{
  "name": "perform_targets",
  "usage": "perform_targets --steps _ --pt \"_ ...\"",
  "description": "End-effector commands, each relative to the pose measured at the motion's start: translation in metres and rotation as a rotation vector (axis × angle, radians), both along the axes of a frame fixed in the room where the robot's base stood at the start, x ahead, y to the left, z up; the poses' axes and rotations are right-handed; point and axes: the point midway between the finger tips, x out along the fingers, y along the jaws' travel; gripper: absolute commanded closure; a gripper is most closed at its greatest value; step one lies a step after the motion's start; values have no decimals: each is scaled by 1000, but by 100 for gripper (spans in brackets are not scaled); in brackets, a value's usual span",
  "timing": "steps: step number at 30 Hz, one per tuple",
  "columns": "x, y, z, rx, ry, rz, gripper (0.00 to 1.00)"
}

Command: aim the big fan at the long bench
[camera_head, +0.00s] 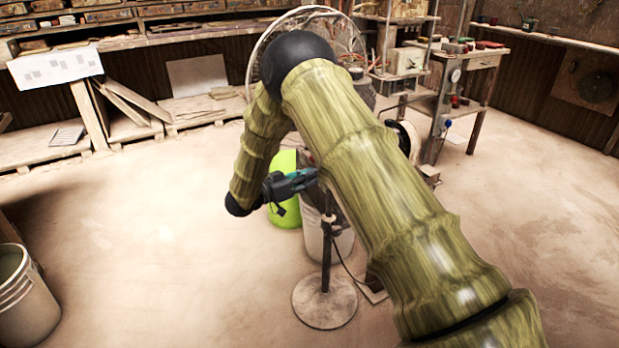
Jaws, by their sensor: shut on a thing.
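The big fan stands in the middle, mostly hidden behind my arm. Its round wire guard (262,42) shows above and behind my arm. Its thin dark pole (326,250) rises from a round flat base (325,303) on the floor. My gripper (313,177) is at the height of the pole's upper part, shut on a part of the fan there; my arm hides exactly which part. Which way the fan's face points is hard to tell. A long bench (190,36) runs along the back wall at the left, with shelves over it.
A lime-green bin (284,212) and a pale bucket (342,243) stand close behind the pole. Another bucket (24,300) is at the lower left. A machine stand (440,100) is at the back right. A wall bench (545,38) is at the right. Floor is open left and right.

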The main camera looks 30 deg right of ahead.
Motion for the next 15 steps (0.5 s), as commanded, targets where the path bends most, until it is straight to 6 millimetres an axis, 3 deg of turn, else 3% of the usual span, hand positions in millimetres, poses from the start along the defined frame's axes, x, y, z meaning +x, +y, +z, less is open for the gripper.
perform_targets --steps 2,3,6,15 --pt "0 8 -4 7 4 9 100" --pt "0 8 -4 7 4 9 89" --pt "0 7 -4 7 4 9 70" --pt "-2 -1 -2 4 1 -2 69"
